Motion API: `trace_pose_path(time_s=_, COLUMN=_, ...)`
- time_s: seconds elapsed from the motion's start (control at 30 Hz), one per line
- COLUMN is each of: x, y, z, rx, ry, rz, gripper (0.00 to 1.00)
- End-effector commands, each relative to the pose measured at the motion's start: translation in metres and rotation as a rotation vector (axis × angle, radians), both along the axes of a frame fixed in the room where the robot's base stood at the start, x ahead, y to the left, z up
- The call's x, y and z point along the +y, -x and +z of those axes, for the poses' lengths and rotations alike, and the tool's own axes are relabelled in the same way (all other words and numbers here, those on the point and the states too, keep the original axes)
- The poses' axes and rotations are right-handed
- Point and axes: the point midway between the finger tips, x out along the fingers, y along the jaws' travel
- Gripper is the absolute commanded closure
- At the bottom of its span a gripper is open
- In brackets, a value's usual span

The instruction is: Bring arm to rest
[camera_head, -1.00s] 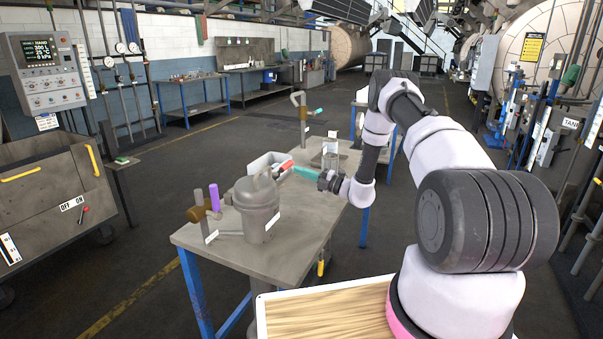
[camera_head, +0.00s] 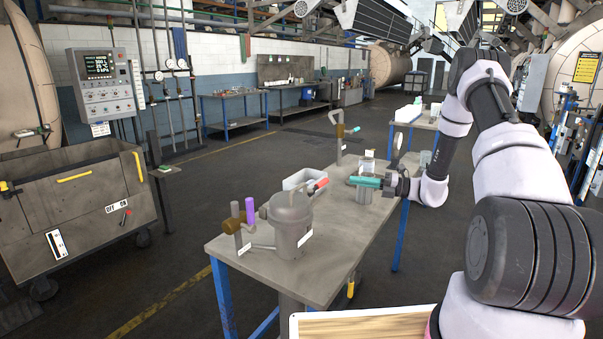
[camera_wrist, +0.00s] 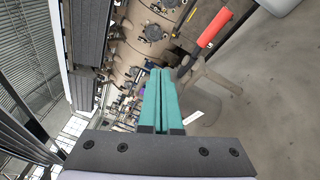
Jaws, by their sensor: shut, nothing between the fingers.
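My gripper (camera_head: 354,181) has teal fingers and is above the metal workbench (camera_head: 345,240), to the right of the grey lidded pot (camera_head: 290,222). The fingers are closed together with nothing between them. In the wrist view my gripper (camera_wrist: 160,75) points past a red handle (camera_wrist: 215,26) and the grey bench top. My arm reaches in from the right in the head view, bent at the elbow.
A white bin (camera_head: 301,179) and a red-tipped handle (camera_head: 320,184) are behind the pot. A valve with a purple handle (camera_head: 249,210) stands at the bench's left end. A pipe fitting (camera_head: 338,135) stands at the back. A grey cart (camera_head: 80,205) is at left.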

Motion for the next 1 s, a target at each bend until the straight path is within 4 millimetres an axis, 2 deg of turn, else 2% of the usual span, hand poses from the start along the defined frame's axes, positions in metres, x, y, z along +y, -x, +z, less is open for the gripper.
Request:
trace_pose_path(time_s=0.03, x=0.01, y=0.008, z=0.026, rx=-0.077, ry=0.069, rz=0.053, gripper=1.0)
trace_pose_path(time_s=0.1, x=0.021, y=0.023, z=0.053, rx=-0.184, ry=0.166, rz=0.127, gripper=1.0)
trace_pose_path(time_s=0.4, x=0.05, y=0.102, z=0.145, rx=-0.664, ry=0.554, rz=0.44, gripper=1.0)
trace_pose_path(time_s=0.67, x=0.05, y=0.176, z=0.201, rx=-1.099, ry=0.866, rz=0.709, gripper=1.0)
trace_pose_path(time_s=1.0, x=0.024, y=0.263, z=0.253, rx=-1.664, ry=1.259, rz=1.069, gripper=1.0)
